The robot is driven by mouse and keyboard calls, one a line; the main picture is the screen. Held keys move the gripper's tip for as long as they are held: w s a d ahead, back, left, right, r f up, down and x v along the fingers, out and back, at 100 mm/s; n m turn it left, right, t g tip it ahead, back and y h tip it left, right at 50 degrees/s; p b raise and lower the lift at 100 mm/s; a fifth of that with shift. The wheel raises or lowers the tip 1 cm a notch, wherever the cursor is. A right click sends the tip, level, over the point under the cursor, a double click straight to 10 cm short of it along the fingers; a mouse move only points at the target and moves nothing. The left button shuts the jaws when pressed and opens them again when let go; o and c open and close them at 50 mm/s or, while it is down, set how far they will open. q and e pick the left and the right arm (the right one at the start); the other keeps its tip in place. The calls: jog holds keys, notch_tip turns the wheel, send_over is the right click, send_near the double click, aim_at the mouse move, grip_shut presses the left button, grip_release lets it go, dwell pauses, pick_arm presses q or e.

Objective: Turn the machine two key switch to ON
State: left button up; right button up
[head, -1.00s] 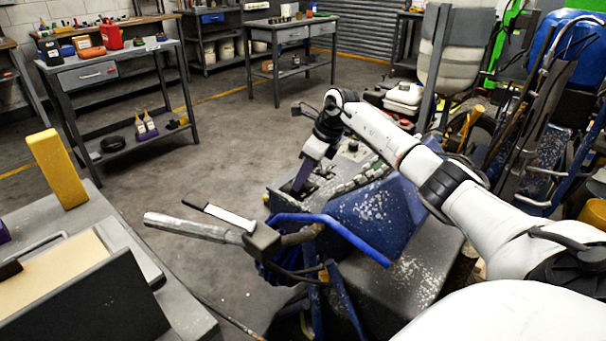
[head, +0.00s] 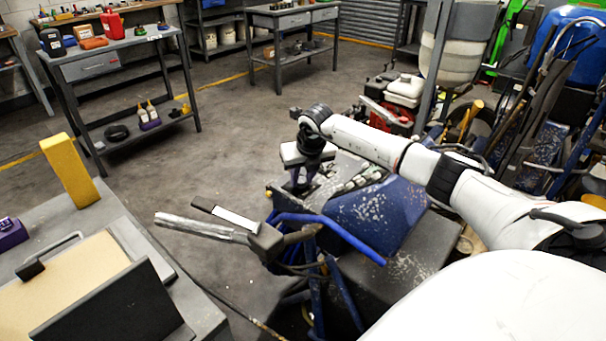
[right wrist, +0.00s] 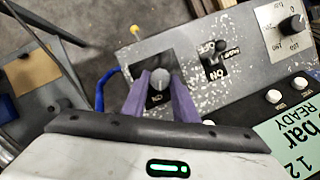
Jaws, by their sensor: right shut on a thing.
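The line striper's blue and grey control console (head: 365,215) stands right of centre in the head view. My right gripper (head: 298,182) is low over its far left end. In the right wrist view, its two purple fingers (right wrist: 160,98) are shut on a grey rounded key switch (right wrist: 160,78) on a dark plate. My left gripper is not in view.
In the right wrist view, a toggle switch (right wrist: 214,62) with OFF and ON labels, a dial (right wrist: 291,25) and a green display (right wrist: 290,135) lie right of the fingers. The striper's handlebar (head: 205,228) juts left. A grey bench (head: 195,300) with a yellow block (head: 70,170) is at lower left.

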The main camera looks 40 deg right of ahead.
jog(key=shift+m, duration=0.7)
jog(key=shift+h, duration=0.3)
jog(key=shift+g, duration=0.3)
jog(key=o, duration=1.1)
jog(key=shift+c, duration=0.2)
jog(key=v, duration=1)
jog(key=shift+r, duration=0.15)
jog(key=shift+a, duration=0.1)
